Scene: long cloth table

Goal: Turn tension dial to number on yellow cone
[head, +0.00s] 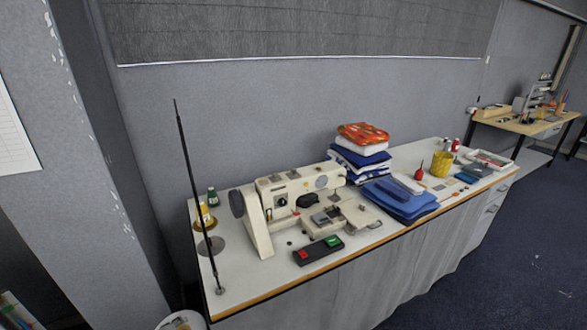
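A cream sewing machine (262,230) stands on the left part of the long table. Small dark round dials (282,202) show on its front; their numbers are too small to read. A dark handwheel (237,203) is on its left end. A yellow cone (205,216) stands behind and left of the machine, close to a dark green spool (213,197). Any number on the cone cannot be read. Neither of my grippers is in view.
A thin black pole (195,190) rises at the table's left end. A control box with red and green buttons (318,250) lies before the machine. Folded cloths (360,155) and a yellow cup (441,164) stand to the right. Blue floor (480,270) is clear in front.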

